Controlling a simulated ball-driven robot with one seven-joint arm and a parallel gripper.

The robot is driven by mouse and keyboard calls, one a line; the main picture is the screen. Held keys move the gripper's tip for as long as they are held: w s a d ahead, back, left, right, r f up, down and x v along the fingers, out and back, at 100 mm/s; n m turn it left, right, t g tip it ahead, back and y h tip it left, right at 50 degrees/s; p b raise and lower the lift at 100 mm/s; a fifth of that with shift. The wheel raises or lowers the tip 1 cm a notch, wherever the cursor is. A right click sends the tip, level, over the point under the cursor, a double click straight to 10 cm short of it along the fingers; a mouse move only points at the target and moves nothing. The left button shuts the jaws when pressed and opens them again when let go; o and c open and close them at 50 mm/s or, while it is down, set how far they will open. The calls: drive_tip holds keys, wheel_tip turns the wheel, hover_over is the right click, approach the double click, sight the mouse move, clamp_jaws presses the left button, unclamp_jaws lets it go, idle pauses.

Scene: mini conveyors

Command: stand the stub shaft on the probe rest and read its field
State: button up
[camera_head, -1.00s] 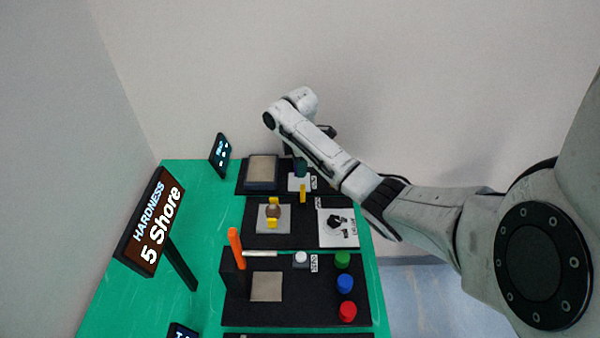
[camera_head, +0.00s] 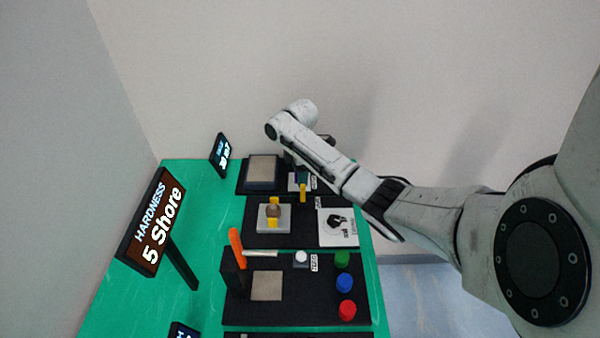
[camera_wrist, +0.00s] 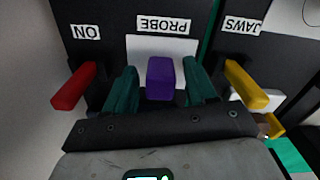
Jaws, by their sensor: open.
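My gripper (camera_wrist: 160,72) is open, with its two teal fingers on either side of a purple block (camera_wrist: 160,80) that stands by the PROBE label (camera_wrist: 164,24). Slim gaps show between block and fingers. In the head view my gripper is at the back station, mostly hidden by my arm. A brownish round piece (camera_head: 273,211) sits between two yellow jaws on a grey plate (camera_head: 286,226); I cannot tell whether it is the stub shaft. I cannot make out the probe rest for certain. A small tilted display (camera_head: 221,156) stands at the back left, its text unreadable.
A red lever (camera_wrist: 75,86) by an ON label and a yellow lever (camera_wrist: 246,86) by a JAWS label flank my fingers. A hardness sign (camera_head: 152,222) reads 5 Shore. Green, blue and red knobs (camera_head: 345,283) line the front station.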

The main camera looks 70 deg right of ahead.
wheel_tip(320, 180, up, 12)
drive_tip(key=shift+r, duration=0.15)
idle(0.5)
idle(0.5)
